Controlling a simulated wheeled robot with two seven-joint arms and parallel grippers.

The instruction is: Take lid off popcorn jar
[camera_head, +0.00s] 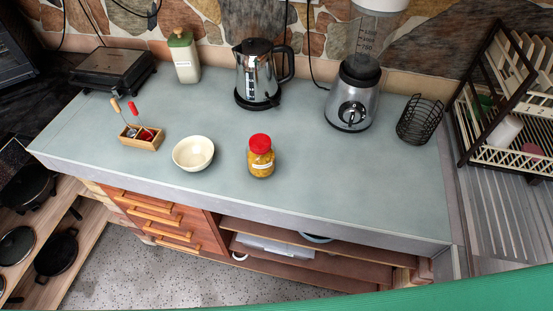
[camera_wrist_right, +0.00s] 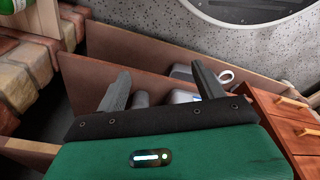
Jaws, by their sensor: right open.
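The popcorn jar (camera_head: 261,163) stands upright on the grey counter, a little right of the cream bowl. It is clear with yellow kernels and a white label. Its red lid (camera_head: 260,144) sits on top. My right gripper (camera_wrist_right: 157,85) shows in the right wrist view with its two dark fingers apart and nothing between them. It is away from the jar, facing the shelves under the counter. The jar does not show in the right wrist view. My left gripper is in neither view.
A cream bowl (camera_head: 193,153) stands close left of the jar. A wooden caddy (camera_head: 142,138), kettle (camera_head: 258,75), blender (camera_head: 352,95) and black wire basket (camera_head: 420,120) stand around. The counter (camera_head: 330,180) right of the jar is clear. A dish rack (camera_head: 510,95) stands at right.

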